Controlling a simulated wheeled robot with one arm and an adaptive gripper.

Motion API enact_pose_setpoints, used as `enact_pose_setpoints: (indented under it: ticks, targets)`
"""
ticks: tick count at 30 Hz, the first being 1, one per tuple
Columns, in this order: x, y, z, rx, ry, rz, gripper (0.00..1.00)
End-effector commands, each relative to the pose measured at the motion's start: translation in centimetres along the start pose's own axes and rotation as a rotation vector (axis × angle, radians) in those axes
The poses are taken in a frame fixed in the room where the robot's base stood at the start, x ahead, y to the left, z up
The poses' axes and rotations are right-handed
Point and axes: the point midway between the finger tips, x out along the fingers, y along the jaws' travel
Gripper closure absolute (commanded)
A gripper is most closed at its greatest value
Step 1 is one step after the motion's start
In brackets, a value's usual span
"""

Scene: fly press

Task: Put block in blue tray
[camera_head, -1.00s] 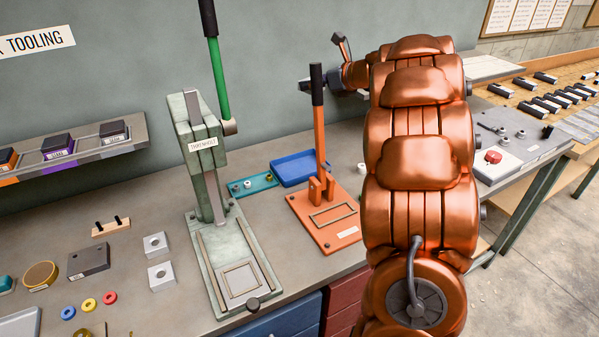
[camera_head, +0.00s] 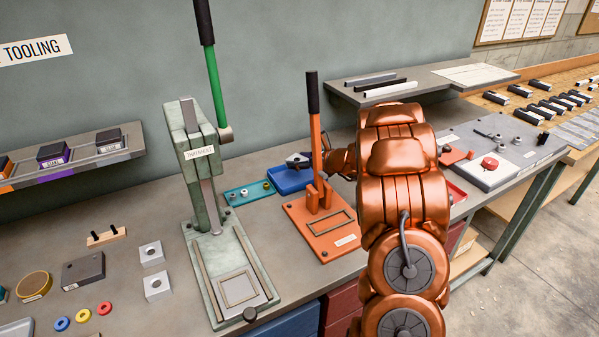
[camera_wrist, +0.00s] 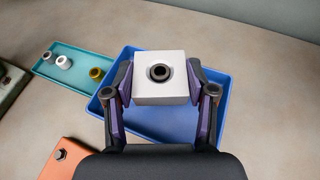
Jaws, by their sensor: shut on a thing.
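In the wrist view, a white square block (camera_wrist: 161,94) with a dark-ringed hole in its top sits between the two fingers of my gripper (camera_wrist: 161,88). My gripper is shut on it. The blue tray (camera_wrist: 219,128) lies below and around the block in that view. I cannot tell whether the block touches the tray floor. In the head view, the blue tray (camera_head: 291,183) stands on the bench behind the orange press, and my gripper (camera_head: 297,161) is over it. The block is not clear in the head view.
A teal tray (camera_head: 247,191) with small fittings adjoins the blue tray on the left. The orange press (camera_head: 322,229) with its upright lever stands in front, and the green press (camera_head: 205,165) is further left. Two similar pale blocks (camera_head: 152,254) lie on the bench. A shelf (camera_head: 385,85) is behind.

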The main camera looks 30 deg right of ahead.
Motion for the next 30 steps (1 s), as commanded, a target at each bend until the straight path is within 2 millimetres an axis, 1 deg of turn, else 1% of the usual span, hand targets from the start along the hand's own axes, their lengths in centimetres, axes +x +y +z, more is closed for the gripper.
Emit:
enact_pose_setpoints:
  ticks: [4,9,12,28,29,30]
  targets:
    - [0.3,-0.1,-0.9,0.000,0.002,-0.001,0.87]
    - [1.2,0.0,-3.0,0.002,0.001,0.000,0.87]
    - [1.5,0.0,-3.8,0.002,-0.001,0.000,0.87]
    - [1.9,-0.1,-4.5,0.000,-0.003,-0.001,0.87]
    - [1.9,-0.1,-4.5,0.000,-0.002,-0.001,0.42]
    - [1.8,-0.1,-4.4,0.000,-0.002,-0.001,0.38]
